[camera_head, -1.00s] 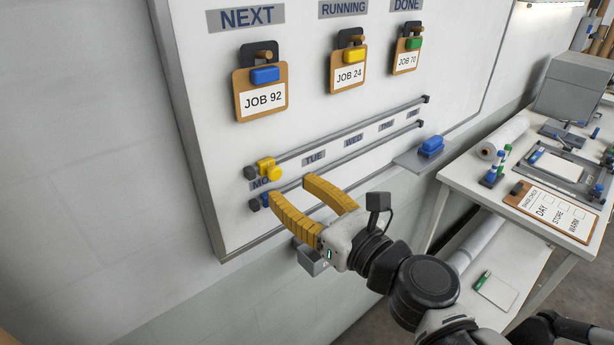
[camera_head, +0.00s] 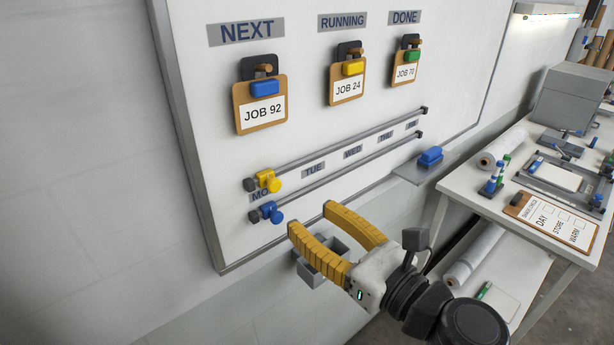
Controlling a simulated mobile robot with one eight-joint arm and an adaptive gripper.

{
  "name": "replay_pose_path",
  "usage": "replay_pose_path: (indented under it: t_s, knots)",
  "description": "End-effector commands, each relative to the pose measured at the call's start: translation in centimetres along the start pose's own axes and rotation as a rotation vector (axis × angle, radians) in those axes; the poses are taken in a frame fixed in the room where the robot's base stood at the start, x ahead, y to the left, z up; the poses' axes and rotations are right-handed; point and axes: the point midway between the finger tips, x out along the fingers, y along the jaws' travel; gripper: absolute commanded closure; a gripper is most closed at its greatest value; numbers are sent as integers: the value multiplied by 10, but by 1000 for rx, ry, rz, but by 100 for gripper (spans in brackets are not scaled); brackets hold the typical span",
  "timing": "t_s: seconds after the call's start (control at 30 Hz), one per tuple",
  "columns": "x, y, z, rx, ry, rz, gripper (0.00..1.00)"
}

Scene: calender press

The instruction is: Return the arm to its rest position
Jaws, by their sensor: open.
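My gripper (camera_head: 308,216) has two yellow ribbed fingers that stand apart with nothing between them. It hangs in front of the lower edge of the whiteboard (camera_head: 215,150), to the right of and slightly below the blue slider (camera_head: 270,213) on the lower rail. The yellow slider (camera_head: 268,182) sits at the left end of the upper rail, by the Monday label. My gripper appears clear of both sliders. Its fingers partly hide a grey box (camera_head: 312,272) below the board.
Three job clipboards (camera_head: 261,105) hang on the board. A small shelf with a blue eraser-like block (camera_head: 430,157) sticks out at the board's lower right. A white table (camera_head: 480,208) with a clipboard, markers and a paper roll stands at the right.

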Motion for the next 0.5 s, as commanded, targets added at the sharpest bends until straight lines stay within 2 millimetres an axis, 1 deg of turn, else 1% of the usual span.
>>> replay_pose_path:
  t_s: [0.07,0.17,0.27,0.3,0.33,0.37,0.4,0.43,0.5]
  knots:
    - [0,0,-3,-28,9,3,53]
    - [1,3,-19,-197,63,26,53]
    - [0,6,-53,-554,178,92,53]
    - [-3,5,-70,-736,237,136,53]
    - [-6,3,-84,-881,283,177,53]
    - [-11,0,-98,-1029,332,225,53]
    - [-18,-5,-116,-1223,395,297,53]
    - [-25,-10,-129,-1365,441,358,53]
    - [-43,-26,-155,-1670,542,518,53]
